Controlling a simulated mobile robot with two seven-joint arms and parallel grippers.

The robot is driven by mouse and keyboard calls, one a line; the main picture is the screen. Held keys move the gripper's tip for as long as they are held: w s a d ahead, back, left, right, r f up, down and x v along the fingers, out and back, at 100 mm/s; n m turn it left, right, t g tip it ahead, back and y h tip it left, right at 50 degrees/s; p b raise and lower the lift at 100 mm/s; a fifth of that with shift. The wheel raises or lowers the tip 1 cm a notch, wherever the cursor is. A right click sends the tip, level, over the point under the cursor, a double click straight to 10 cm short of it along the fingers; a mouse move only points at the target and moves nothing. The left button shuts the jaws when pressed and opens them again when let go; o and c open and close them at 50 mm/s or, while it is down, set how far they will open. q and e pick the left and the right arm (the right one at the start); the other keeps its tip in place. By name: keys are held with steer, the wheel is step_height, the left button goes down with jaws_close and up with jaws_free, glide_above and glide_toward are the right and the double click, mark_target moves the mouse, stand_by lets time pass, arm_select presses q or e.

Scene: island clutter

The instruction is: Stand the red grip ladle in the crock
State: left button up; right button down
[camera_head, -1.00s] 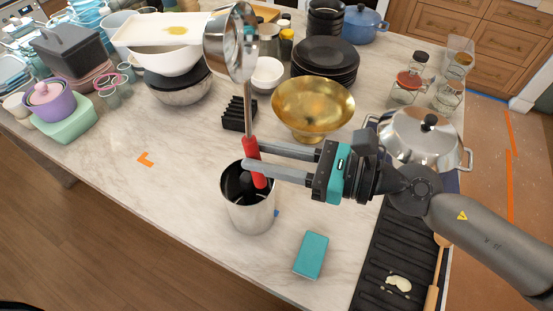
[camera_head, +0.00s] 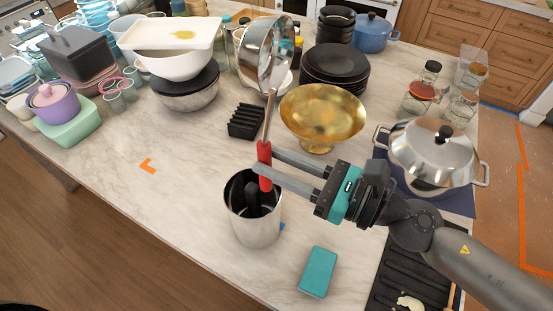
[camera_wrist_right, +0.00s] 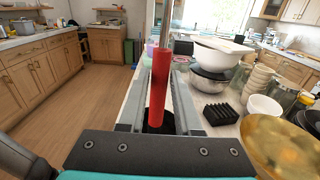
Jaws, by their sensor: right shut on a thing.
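The ladle's steel bowl (camera_head: 266,54) is up and its red grip (camera_head: 265,166) points down. My right gripper (camera_head: 262,164) is shut on the red grip, which also shows between the fingers in the right wrist view (camera_wrist_right: 159,88). The steel crock (camera_head: 254,217) stands upright on the counter below the gripper, with a dark utensil (camera_head: 252,198) inside it. The lower end of the grip is at the crock's mouth in the head view; I cannot tell whether it is inside the rim. My left gripper is not in view.
A gold bowl (camera_head: 322,115) and black rack (camera_head: 246,121) stand behind the crock. A teal block (camera_head: 318,271) lies in front, right of it. A lidded steel pot (camera_head: 437,152) is at the right.

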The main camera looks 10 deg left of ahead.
step_height(320, 180, down, 8)
steer(key=b, duration=0.7)
steer(key=c, duration=0.5)
jaws_free()
steer(key=shift+d+f, duration=0.1)
steer(key=b+v, duration=0.7)
steer(key=v, duration=0.8)
stand_by(0.4)
